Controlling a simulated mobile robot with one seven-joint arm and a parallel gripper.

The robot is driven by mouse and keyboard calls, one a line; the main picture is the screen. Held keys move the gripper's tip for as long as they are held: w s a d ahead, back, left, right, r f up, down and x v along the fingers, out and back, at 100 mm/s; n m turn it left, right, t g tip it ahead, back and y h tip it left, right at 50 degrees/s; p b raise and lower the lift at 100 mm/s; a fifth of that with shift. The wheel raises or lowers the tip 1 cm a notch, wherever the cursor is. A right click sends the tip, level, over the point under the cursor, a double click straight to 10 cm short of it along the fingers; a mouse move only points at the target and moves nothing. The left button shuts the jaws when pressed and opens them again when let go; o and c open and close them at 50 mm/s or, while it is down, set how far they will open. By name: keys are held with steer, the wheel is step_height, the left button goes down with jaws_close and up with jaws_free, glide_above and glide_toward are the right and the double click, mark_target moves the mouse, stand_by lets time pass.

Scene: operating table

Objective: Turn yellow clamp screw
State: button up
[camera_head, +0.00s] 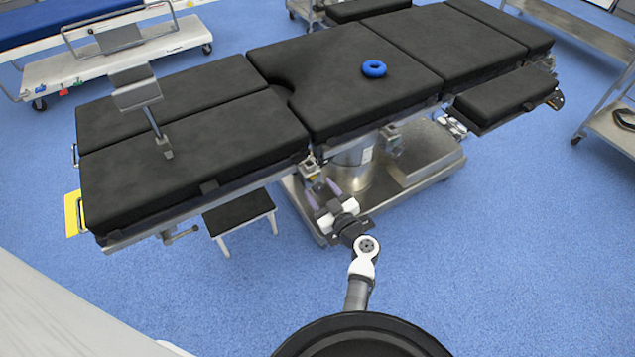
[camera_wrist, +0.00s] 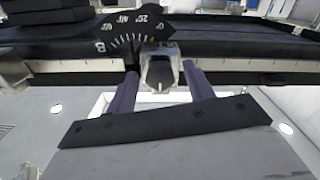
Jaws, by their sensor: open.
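A metal clamp (camera_head: 310,168) sits on the table's near side rail. I see no clear yellow on this clamp. My gripper (camera_head: 322,188) is in front of the clamp and below it in the head view. In the wrist view its two purple fingers (camera_wrist: 160,72) are open, one on each side of the knob, with gaps showing. I cannot tell how deep the fingertips reach. Nothing is held.
The black operating table (camera_head: 350,80) fills the middle, with a blue ring (camera_head: 374,68) on top. A second metal clamp (camera_head: 390,138) is further right on the rail. A small step stool (camera_head: 240,212) stands left of my arm.

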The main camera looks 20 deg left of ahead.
steer(key=shift+w+a, duration=0.1)
steer(key=shift+a, duration=0.05)
steer(key=c, duration=1)
steer(key=shift+o, duration=0.2)
